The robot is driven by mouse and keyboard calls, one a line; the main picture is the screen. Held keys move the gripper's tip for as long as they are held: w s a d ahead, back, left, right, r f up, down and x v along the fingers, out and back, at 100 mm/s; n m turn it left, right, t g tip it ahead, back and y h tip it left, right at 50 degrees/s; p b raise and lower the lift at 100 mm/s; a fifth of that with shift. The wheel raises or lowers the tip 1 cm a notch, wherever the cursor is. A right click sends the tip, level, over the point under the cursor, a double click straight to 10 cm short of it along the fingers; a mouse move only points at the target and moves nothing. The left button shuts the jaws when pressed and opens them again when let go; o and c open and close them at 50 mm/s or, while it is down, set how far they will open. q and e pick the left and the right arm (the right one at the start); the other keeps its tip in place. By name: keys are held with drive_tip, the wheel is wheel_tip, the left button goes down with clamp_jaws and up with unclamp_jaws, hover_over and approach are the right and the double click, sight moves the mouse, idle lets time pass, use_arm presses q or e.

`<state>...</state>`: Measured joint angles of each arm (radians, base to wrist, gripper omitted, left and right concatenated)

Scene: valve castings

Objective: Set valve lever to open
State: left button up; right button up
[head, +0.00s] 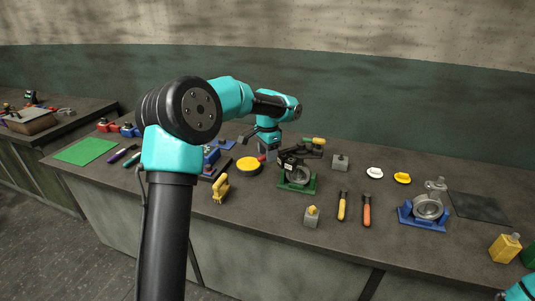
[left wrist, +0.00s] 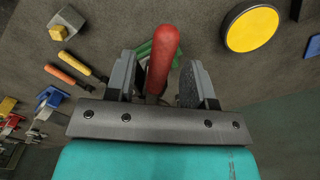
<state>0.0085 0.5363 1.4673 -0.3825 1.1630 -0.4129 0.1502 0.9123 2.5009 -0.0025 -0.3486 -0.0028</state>
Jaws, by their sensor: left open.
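The valve with a green base (head: 297,183) stands on the bench near the middle of the head view, with a round grey body and dark upper parts. In the left wrist view a red lever handle (left wrist: 162,52) stands between the fingers, with a bit of green base (left wrist: 144,49) behind it. My left gripper (head: 268,153) is open beside the valve's left side. In the left wrist view its fingers (left wrist: 158,85) lie on either side of the red handle, with gaps visible. The lever's pivot is hidden. My right gripper is out of view.
A yellow disc (head: 249,166) and yellow clamp-like tool (head: 221,188) lie left of the valve. A grey block with a yellow knob (head: 312,217), yellow-handled tool (head: 342,206) and orange-handled tool (head: 366,210) lie in front and right. A blue-based valve (head: 423,217) stands farther right.

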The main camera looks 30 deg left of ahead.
use_arm(q)
drive_tip(key=shift+f, duration=0.25)
clamp_jaws()
idle(0.3)
